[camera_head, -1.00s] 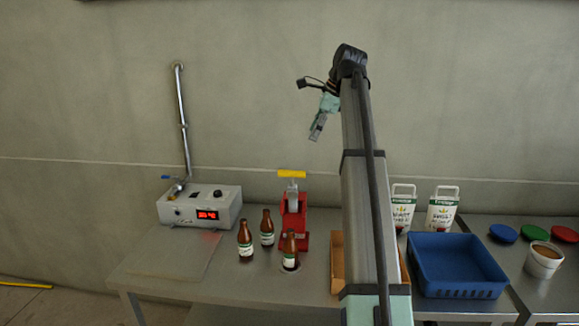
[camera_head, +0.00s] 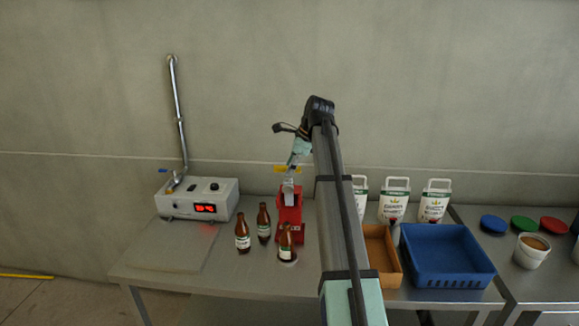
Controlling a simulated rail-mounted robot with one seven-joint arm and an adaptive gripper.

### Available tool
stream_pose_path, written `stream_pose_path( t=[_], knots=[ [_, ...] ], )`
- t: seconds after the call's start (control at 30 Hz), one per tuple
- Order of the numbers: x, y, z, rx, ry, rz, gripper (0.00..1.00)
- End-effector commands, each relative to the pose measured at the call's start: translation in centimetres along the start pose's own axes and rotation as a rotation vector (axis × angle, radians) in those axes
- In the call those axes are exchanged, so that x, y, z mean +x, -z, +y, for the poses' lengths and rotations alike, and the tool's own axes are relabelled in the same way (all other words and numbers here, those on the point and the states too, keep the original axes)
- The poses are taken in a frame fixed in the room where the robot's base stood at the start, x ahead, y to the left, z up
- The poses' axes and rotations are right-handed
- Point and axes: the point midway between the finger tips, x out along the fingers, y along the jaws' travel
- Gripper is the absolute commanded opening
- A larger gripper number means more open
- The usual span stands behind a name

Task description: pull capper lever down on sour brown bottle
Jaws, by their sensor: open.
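The red capper (camera_head: 289,222) stands on the metal table with its yellow lever handle (camera_head: 281,169) at the top, raised. My gripper (camera_head: 290,184) is open and hangs in front of the handle and the capper's top, covering part of both. I cannot tell whether it touches the lever. Three brown bottles stand near the capper: a left bottle (camera_head: 242,236), a middle bottle (camera_head: 264,224) and a right bottle (camera_head: 286,244), which is in front of the capper's base. The label writing is too small to read, so I cannot tell which is the sour one.
A filler box with a red display (camera_head: 213,199) and a tall metal pipe (camera_head: 179,125) stands at the left. An orange-brown box (camera_head: 391,262), a blue crate (camera_head: 484,284) and several white cartons (camera_head: 434,203) stand to the right.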

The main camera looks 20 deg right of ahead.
Motion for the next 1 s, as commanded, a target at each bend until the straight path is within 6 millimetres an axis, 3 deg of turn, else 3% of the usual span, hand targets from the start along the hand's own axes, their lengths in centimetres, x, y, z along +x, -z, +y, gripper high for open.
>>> stream_pose_path(
  t=[0.2, 0.47, 0.5, 0.63, 1.0],
  knots=[
    [1.4, 0.0, 0.0, 0.000, -0.001, 0.000, 0.50],
    [1.5, 0.0, 0.0, 0.000, 0.000, 0.000, 0.50],
    [1.5, 0.0, 0.0, 0.000, 0.000, 0.000, 0.46],
    [1.5, 0.0, 0.0, 0.000, 0.000, 0.000, 0.00],
    [1.4, 1.0, 0.3, 0.004, 0.022, 0.001, 0.00]
  ],
)
